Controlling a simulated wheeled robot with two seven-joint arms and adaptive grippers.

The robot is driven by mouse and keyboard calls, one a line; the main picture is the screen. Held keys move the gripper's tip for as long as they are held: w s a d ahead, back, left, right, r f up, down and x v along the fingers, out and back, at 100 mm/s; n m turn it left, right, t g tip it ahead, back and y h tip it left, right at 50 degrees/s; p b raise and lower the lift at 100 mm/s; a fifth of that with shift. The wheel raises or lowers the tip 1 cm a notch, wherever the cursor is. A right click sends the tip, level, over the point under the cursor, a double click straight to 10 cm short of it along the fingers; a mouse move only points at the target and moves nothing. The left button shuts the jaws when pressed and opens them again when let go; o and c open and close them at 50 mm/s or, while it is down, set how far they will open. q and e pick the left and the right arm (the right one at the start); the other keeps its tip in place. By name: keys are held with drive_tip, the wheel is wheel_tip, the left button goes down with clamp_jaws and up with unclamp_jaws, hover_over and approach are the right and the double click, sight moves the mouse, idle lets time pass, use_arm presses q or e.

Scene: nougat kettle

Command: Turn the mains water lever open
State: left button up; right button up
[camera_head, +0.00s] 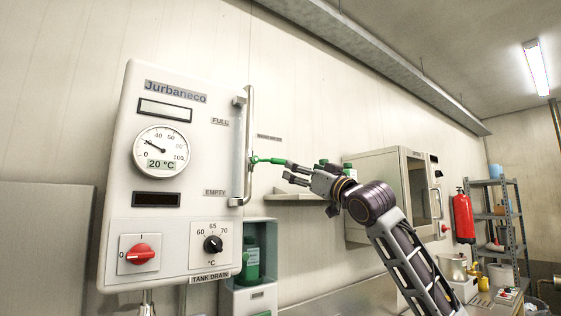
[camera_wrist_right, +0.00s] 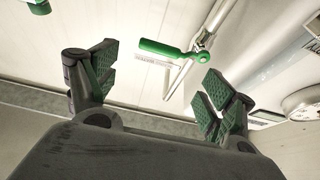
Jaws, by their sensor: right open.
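The mains water lever (camera_head: 267,160) is a green handle pointing right, roughly level, from a pale vertical pipe beside the white Jurbaneco panel (camera_head: 185,100). In the right wrist view the lever (camera_wrist_right: 168,49) shows beyond the fingertips, with its round hub at the pipe and its free end toward the left finger. My right gripper (camera_head: 288,173) is close to the lever's free end; in its wrist view the fingers (camera_wrist_right: 157,82) are wide apart with nothing between their pads. I cannot tell from the head view whether a finger touches the lever. My left gripper is out of view.
The panel carries a dial gauge (camera_head: 161,150), a red switch (camera_head: 140,253) and a black knob (camera_head: 213,243). A green bottle (camera_head: 251,264) stands in a niche below. A shelf (camera_head: 300,196) and a wall cabinet (camera_head: 378,190) are behind my right arm.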

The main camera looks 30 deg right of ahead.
sight(282, 162)
drive_tip(key=shift+p+x, duration=2.6)
drive_tip(key=shift+x, duration=3.55)
drive_tip(key=c, duration=1.5)
drive_tip(key=shift+o, duration=0.2)
